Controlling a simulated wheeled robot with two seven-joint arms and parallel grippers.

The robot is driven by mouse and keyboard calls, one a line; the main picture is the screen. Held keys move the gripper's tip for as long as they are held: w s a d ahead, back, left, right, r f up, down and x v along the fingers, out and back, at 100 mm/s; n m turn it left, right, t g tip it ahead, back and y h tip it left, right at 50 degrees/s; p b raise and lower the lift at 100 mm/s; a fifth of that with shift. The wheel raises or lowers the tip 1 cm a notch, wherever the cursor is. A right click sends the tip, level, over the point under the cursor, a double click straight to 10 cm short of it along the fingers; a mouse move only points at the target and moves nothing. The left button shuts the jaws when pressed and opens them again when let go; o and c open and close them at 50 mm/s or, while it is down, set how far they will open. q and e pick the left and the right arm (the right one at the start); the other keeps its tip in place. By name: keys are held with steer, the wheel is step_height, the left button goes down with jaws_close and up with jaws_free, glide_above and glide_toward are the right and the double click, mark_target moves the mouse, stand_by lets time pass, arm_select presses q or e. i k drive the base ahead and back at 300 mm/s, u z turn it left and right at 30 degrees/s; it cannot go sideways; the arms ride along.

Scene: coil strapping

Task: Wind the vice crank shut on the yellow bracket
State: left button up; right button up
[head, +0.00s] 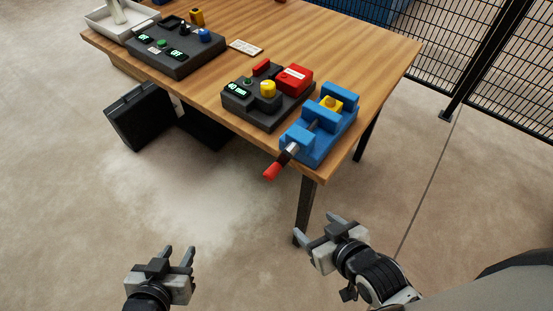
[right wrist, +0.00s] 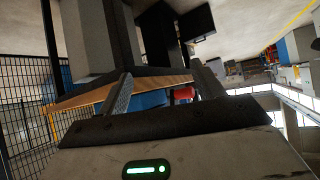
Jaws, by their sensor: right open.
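The blue vice (head: 302,138) stands at the near right corner of the wooden table. The yellow bracket (head: 333,101) sits between its jaws; whether both jaws touch it I cannot tell. The crank (head: 288,154) sticks out over the table's front edge and ends in a red handle (head: 271,171). My right gripper (head: 315,228) is open and empty, below and to the right of the handle in the head view, apart from it. My left gripper (head: 180,250) is open and empty over the floor, well away from the table.
A dark control box (head: 262,112) with a yellow knob and a red block (head: 293,79) stands left of the vice. Another control panel (head: 160,57) and a white tray (head: 98,25) are further left. A black case (head: 139,117) is below the table. A mesh fence (head: 500,60) stands right.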

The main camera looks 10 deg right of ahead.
mark_target(292, 147)
steer(key=z, duration=1.9)
steer(key=k, duration=1.2)
steer(key=u, duration=1.9)
